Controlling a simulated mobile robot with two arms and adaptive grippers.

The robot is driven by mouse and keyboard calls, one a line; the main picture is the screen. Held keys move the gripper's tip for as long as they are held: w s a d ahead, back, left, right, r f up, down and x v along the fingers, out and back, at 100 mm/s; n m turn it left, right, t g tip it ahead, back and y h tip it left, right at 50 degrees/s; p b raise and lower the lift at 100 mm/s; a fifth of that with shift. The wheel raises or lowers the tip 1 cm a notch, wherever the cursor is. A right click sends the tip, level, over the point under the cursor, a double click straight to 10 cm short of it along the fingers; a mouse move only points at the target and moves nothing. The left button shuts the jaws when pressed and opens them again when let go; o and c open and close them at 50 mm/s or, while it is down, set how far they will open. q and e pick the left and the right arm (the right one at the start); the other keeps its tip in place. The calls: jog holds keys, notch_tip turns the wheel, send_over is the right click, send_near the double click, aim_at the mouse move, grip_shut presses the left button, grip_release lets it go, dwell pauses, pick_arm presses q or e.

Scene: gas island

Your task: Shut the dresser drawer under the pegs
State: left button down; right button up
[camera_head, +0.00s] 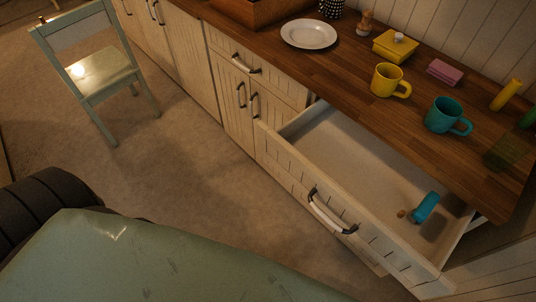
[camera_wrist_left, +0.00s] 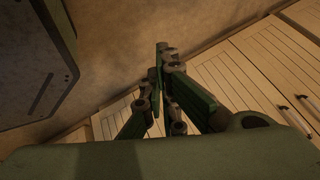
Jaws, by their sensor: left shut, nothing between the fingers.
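An open drawer (camera_head: 335,150) stands out from the cream cabinet under the wooden counter in the head view. Its slatted front has a bar handle (camera_head: 330,213). A blue object (camera_head: 426,207) and a small brown piece (camera_head: 401,214) lie inside toward its right end. No pegs show in either view. My left gripper (camera_wrist_left: 162,52) shows in the left wrist view, its dark green fingers together and empty. Cabinet fronts with handles are to its right there, and it is outside the head view. I cannot tell its distance from the drawer. My right gripper is in neither view.
The counter (camera_head: 335,85) holds a white plate (camera_head: 309,34), a yellow mug (camera_head: 389,80), a teal mug (camera_head: 447,115) and a yellow butter dish (camera_head: 395,46). A pale green chair (camera_head: 105,72) stands at upper left. The floor (camera_head: 195,165) before the cabinets is clear.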

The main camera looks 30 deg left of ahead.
pick_arm(q)
jog(key=w+a+r+m+t, duration=0.2)
jog(key=w+r, duration=0.3)
jog(key=m+t+h+b, duration=0.2)
jog(key=m+t+h, duration=0.5)
jog(key=m, duration=0.5)
send_near(274, 153)
jog(key=shift+t+y, duration=0.5)
jog(key=shift+t, duration=0.1)
jog(key=x, duration=0.2)
jog(key=p+x, duration=0.1)
jog(key=x, duration=0.4)
jog(key=shift+s+d+f+p, duration=0.15)
jog(key=shift+d+f+p, duration=0.2)
jog(key=shift+p, duration=0.05)
